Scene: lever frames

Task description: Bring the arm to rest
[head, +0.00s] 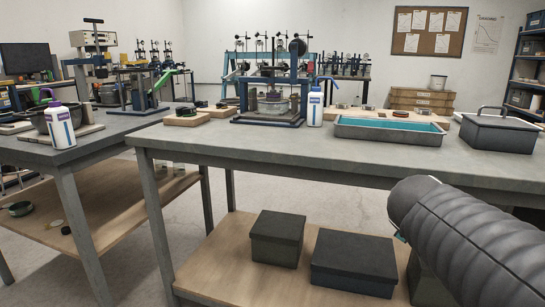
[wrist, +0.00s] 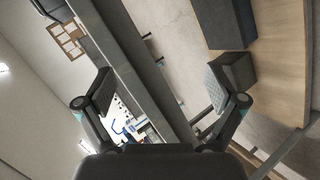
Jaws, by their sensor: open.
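My gripper (wrist: 165,90) shows in the wrist view with its two fingers spread wide apart. It is open and nothing is between the fingers. The wrist view is tilted and looks past the edge of the workbench (wrist: 150,70). In the head view a dark ribbed part of my arm (head: 470,240) fills the lower right corner, in front of the workbench (head: 290,145). The gripper's fingers are not visible in the head view.
A tray with a blue-green inside (head: 388,131), a lidded grey box (head: 497,132), a white bottle (head: 315,108) and a framed apparatus (head: 270,98) stand on the workbench. Dark boxes (head: 355,258) sit on its lower shelf. Another bench (head: 65,155) stands left, with floor between.

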